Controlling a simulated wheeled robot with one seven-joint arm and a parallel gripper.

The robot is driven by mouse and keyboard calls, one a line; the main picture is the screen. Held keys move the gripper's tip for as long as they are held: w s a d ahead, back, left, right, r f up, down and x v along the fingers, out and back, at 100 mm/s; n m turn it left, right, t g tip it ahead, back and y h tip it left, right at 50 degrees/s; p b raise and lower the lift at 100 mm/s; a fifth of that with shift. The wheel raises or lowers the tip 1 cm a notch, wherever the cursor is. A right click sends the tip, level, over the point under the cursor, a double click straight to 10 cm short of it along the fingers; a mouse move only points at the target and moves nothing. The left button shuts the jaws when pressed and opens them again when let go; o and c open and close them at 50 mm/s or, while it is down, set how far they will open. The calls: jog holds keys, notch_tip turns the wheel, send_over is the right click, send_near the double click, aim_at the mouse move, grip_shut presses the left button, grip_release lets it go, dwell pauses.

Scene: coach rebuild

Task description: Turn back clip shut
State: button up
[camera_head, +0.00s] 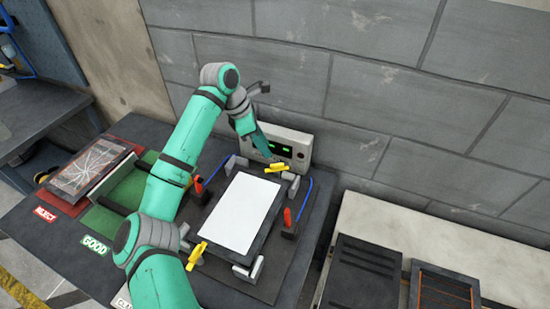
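The back clip (278,167) is a small yellow lever at the far edge of a dark fixture (225,262) that holds a flat panel with a white top (241,213). The clip lies slanted across the panel's far edge; its exact angle is hard to tell. A second yellow clip (196,257) sits at the near left edge. My gripper (270,157) points down just above and left of the back clip, very close to it. Its fingers are small and dark here, so contact and opening cannot be made out.
Red-handled parts (288,218) with blue cables flank the fixture. Red REJECT (60,201) and green GOOD (100,220) trays lie left, a cracked panel (90,172) on the red one. Dark panels (362,275) sit right.

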aim_at(275, 165)
jog(key=x, duration=0.8)
jog(key=shift+d+f, duration=0.1)
jog(key=shift+f, duration=0.2)
jog(key=shift+w, duration=0.1)
jog(key=c, duration=0.5)
jog(key=shift+d, duration=0.15)
grip_shut()
